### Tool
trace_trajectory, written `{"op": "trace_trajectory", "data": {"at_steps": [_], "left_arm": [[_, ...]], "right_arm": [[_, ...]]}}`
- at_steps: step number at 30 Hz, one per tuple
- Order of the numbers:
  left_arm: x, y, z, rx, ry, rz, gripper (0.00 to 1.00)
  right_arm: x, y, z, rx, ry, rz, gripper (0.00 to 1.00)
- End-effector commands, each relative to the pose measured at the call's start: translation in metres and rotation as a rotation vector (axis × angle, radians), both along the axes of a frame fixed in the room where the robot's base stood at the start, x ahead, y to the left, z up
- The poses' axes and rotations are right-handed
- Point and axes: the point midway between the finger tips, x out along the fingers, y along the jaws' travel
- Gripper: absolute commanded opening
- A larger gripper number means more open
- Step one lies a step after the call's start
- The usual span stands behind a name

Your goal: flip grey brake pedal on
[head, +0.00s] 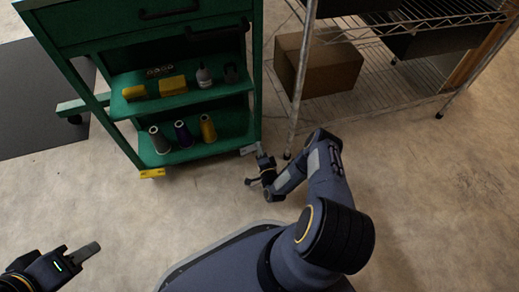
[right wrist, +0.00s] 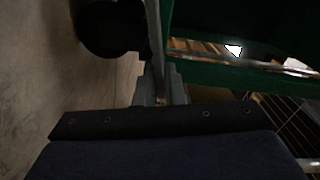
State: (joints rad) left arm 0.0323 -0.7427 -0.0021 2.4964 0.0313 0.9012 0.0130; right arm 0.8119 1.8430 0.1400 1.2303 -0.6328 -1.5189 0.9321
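The grey brake pedal (head: 247,149) sits low at the front right corner of the green cart, near the floor. My right gripper (head: 258,147) is close beside it, on its right; I cannot tell whether they touch. In the right wrist view, the gripper's fingers (right wrist: 161,90) are close together and look shut, with a dark round wheel (right wrist: 105,28) ahead to the left. The pedal is not clearly made out there. My left gripper (head: 92,249) is far off at the lower left, its fingers together, holding nothing visible.
The green cart (head: 188,103) carries thread spools and small items on its shelves. A yellow pedal (head: 152,173) is at its front left corner. A wire rack (head: 372,110) with a cardboard box (head: 318,66) stands to the right. The floor in front is clear.

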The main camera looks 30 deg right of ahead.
Motion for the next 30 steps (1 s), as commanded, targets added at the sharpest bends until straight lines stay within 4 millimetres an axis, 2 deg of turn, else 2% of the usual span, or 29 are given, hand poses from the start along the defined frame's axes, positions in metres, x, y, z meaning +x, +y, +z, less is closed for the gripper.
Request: {"op": "trace_trajectory", "data": {"at_steps": [8,15,19,29,30], "left_arm": [[0.000,0.000,0.000,0.000,0.000,0.000,0.36],[0.000,0.000,0.000,0.000,0.000,0.000,0.36],[0.000,0.000,0.000,0.000,0.000,0.000,0.36],[0.000,0.000,0.000,0.000,0.000,0.000,0.36],[0.000,0.000,0.000,0.000,0.000,0.000,0.36]], "right_arm": [[-0.001,-0.001,-0.002,0.041,-0.009,-0.002,0.00],[-0.002,-0.003,-0.012,0.327,-0.077,-0.001,0.00],[-0.002,-0.003,-0.015,0.431,-0.102,-0.001,0.00],[-0.002,-0.002,-0.015,0.460,-0.108,0.002,0.00],[-0.002,-0.002,-0.015,0.460,-0.108,0.002,0.12]]}}
